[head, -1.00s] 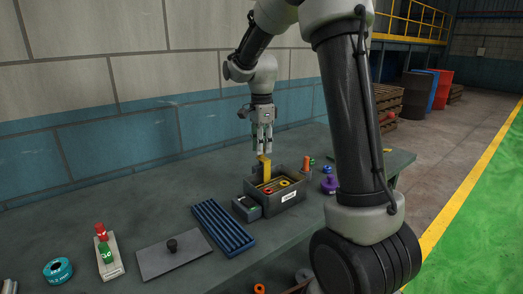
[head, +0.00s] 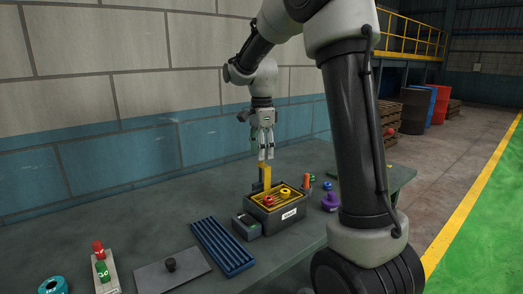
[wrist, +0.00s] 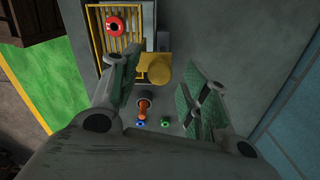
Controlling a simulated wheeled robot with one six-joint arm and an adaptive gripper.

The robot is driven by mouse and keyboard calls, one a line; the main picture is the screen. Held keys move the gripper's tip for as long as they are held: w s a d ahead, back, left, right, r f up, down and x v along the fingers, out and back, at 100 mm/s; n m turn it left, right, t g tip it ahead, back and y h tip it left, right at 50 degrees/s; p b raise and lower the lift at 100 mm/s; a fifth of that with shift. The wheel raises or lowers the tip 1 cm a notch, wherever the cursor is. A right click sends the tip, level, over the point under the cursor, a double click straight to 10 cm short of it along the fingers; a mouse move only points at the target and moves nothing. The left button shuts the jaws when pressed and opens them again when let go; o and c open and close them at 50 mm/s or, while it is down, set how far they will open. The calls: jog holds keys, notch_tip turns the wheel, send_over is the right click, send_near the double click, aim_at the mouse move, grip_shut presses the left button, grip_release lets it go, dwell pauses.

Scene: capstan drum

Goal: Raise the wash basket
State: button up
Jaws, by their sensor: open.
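The wash basket (head: 278,198) is a yellow wire rack at the rim of a dark grey tank (head: 287,219) on the bench. A red ring (head: 268,201) and a yellow ring (head: 285,191) lie on it. A yellow upright part (head: 264,176) stands at the tank's back left. My gripper (head: 266,157) is open, pointing down just above this yellow part. In the wrist view, the basket (wrist: 133,14) and red ring (wrist: 115,25) are at upper left. A rounded yellow part (wrist: 156,69) shows between my open fingers (wrist: 165,88); contact cannot be told.
A small grey box (head: 246,226) and blue grooved tray (head: 223,246) stand left of the tank. An orange cylinder (head: 306,181) and purple object (head: 330,201) stand right. The wall runs behind the bench.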

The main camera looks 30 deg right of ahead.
notch_tip(320, 180, up, 12)
dwell(0.4)
dwell(0.4)
jog(key=s+f+n+t, duration=0.2)
jog(key=s+f+n, duration=0.2)
jog(key=s+n, duration=0.5)
jog(key=s+f+n+t, duration=0.2)
jog(key=s+n, duration=0.7)
jog(key=s, duration=1)
notch_tip(320, 180, down, 2)
jog(key=shift+s+f+n, duration=0.1)
jog(key=shift+s+n, duration=0.15)
jog(key=shift+n, duration=0.15)
